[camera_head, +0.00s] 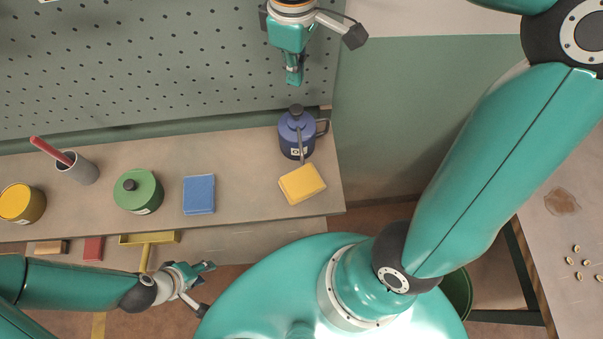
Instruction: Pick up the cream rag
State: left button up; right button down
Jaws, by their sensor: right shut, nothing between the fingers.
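I cannot make out a cream rag in the head view. My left gripper (206,288) is in front of the bench at the lower left, fingers spread and empty. My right gripper (294,79) hangs at the top centre in front of the pegboard, fingers together with nothing between them.
The bench (240,165) carries a yellow sponge-like block (302,184), a blue pad (199,194), a blue oil can (295,135), a green tin (138,192), a yellow tin (20,203) and a grey cup (78,169). Another table (570,265) at right holds several nuts.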

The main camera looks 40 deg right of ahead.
aim_at(304, 182)
jog(key=k, duration=1)
